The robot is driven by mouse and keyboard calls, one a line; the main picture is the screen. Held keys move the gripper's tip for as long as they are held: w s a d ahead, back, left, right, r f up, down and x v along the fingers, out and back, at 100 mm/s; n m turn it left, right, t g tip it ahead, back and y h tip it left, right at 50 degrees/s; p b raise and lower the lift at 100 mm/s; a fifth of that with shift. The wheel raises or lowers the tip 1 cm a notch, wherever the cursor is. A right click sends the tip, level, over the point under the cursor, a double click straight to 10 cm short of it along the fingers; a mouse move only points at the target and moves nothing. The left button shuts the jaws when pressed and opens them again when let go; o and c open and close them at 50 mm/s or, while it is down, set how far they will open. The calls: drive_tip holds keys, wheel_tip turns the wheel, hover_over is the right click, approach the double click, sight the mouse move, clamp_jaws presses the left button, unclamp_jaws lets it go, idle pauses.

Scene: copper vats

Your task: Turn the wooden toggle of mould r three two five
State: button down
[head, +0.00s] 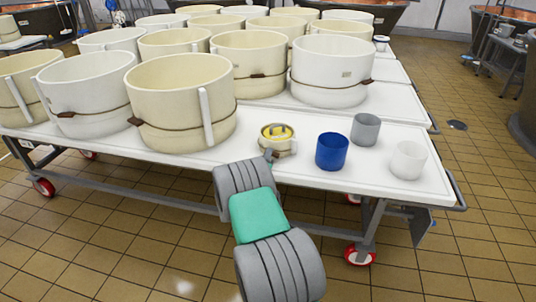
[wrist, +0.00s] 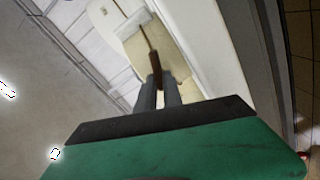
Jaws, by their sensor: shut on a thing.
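A small round cream mould (head: 290,147) with something yellow inside stands on the white table, close to its front edge. In the wrist view its cream wall (wrist: 170,55) shows a dark cord and a pale strip. My gripper (head: 270,154) is at the near side of this mould. In the wrist view my gripper (wrist: 158,92) is shut on the brown wooden toggle (wrist: 157,72), which sits between the two grey fingers at the wall. I cannot read any number on the mould. The toggle is not clear in the head view.
Several large cream and white moulds, such as this near one (head: 170,95), crowd the table's left and back. A blue cup (head: 332,152), a grey cup (head: 365,129) and a white cup (head: 408,160) stand to the right. Bare table (head: 300,197) lies along the front edge.

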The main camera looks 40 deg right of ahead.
drive_tip(key=shift+f+n+p, duration=0.15)
drive_tip(key=shift+n+p, duration=0.1)
drive_tip(key=shift+n, duration=0.85)
drive_tip(key=shift+f+n+p, duration=0.15)
drive_tip(key=shift+n+p, duration=0.05)
drive_tip(key=shift+n, duration=0.9)
drive_tip(key=c, duration=1.5)
unclamp_jaws()
drive_tip(key=p+v, duration=0.1)
drive_tip(key=v, duration=0.7)
drive_tip(key=shift+w, duration=0.1)
